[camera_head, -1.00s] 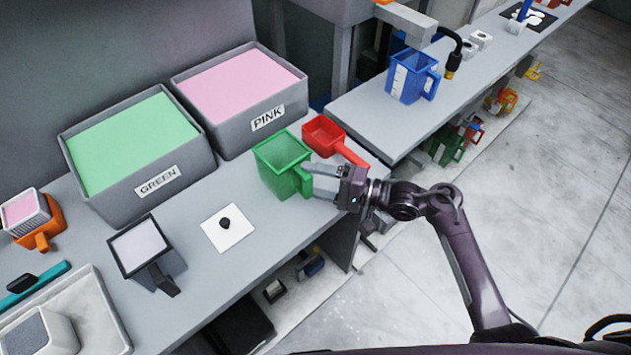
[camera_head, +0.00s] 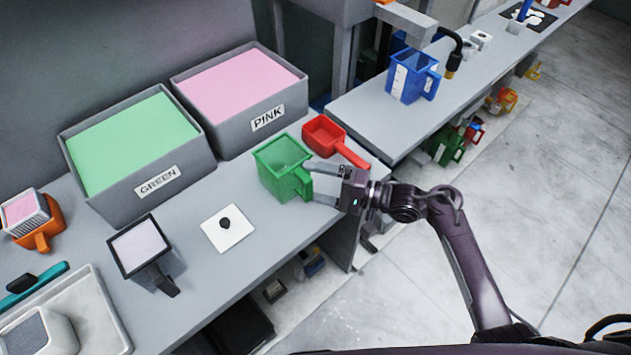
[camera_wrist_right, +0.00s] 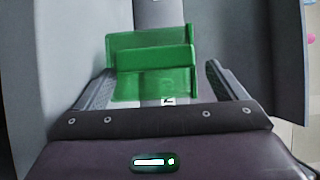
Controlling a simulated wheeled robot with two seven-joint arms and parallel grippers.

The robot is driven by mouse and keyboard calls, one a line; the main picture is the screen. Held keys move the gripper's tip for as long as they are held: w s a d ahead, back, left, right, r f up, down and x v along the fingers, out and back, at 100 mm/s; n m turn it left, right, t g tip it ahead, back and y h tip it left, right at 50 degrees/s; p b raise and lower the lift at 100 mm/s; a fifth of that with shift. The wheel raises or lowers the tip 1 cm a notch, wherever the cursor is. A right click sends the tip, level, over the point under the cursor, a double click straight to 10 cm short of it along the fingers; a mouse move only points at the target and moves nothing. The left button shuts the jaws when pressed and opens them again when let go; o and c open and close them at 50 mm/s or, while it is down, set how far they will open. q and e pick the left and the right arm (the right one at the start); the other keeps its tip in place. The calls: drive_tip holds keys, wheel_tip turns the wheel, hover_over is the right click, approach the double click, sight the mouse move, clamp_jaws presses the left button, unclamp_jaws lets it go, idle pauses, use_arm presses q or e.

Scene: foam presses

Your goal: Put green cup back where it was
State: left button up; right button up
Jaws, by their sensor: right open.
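The green cup (camera_head: 278,168) stands upright on the grey table, in front of the pink bin and left of the red scoop. Its handle (camera_head: 305,184) points toward my right gripper (camera_head: 310,184). My right gripper is open, with its fingers on either side of the handle. In the right wrist view the green cup (camera_wrist_right: 150,50) lies ahead between the two spread fingers (camera_wrist_right: 152,85), with nothing clamped. Whether a finger touches the cup is unclear. My left gripper is not in view.
A red scoop (camera_head: 325,134) sits close behind the cup. The pink bin (camera_head: 245,105) and green bin (camera_head: 140,160) stand at the back. A white card (camera_head: 240,236) and a dark square container (camera_head: 150,250) lie to the left. The table's front edge is near the gripper.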

drive_tip(key=b+v, duration=0.1)
drive_tip(key=v, duration=1)
drive_tip(key=shift+s+d+b, duration=0.2)
drive_tip(key=shift+d+b, duration=0.15)
drive_tip(key=shift+b, duration=0.05)
